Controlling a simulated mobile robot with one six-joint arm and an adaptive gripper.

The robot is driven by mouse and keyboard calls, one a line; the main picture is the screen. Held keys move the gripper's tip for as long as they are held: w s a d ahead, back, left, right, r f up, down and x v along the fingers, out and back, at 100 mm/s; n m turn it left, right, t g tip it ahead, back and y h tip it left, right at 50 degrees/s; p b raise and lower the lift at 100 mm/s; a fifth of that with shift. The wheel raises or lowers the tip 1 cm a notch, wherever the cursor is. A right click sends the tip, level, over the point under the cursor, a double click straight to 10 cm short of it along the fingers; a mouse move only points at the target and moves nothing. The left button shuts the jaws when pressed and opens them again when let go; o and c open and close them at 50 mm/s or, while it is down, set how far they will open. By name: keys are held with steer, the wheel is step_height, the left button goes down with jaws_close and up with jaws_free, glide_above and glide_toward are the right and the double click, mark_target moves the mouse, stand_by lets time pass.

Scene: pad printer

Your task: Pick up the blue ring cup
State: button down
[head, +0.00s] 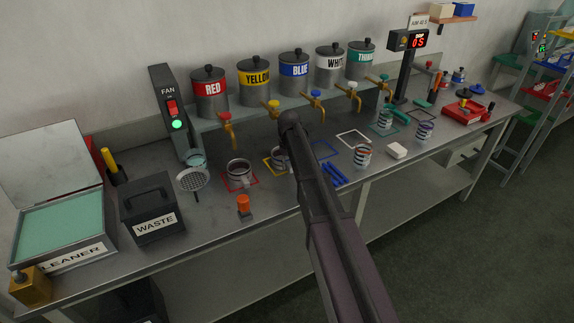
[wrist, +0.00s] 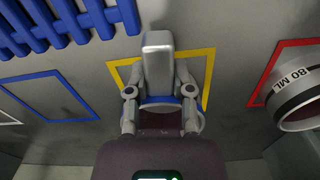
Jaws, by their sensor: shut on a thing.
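The blue ring cup (wrist: 160,106) shows in the wrist view as a blue band and pale rim at the yellow square outline (wrist: 210,65). My gripper (wrist: 159,88) is shut on it, with a finger on each side. A pale grey block between the fingers hides much of the cup. I cannot tell whether the cup touches the bench. In the head view a cup (head: 278,161) shows at the yellow outline, partly covered by my arm. My gripper's fingers are hidden there.
A cup marked 80 ML (wrist: 305,100) stands at the red outline, close on the right in the wrist view. A blue slatted rack (wrist: 55,25) lies at upper left. Taps and paint tanks (head: 293,78) line the back. A waste box (head: 150,207) stands left.

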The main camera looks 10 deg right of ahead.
steer(key=shift+r+p, duration=1.25)
steer(key=shift+r, duration=0.15)
steer(key=s+a, duration=0.2)
steer(key=s, duration=0.3)
steer(key=s+a+r+p, duration=0.1)
steer(key=s+a, duration=0.1)
steer(key=s, duration=0.3)
steer(key=s+a, duration=0.2)
steer(key=s, duration=0.2)
steer(key=shift+s+r+p, duration=0.4)
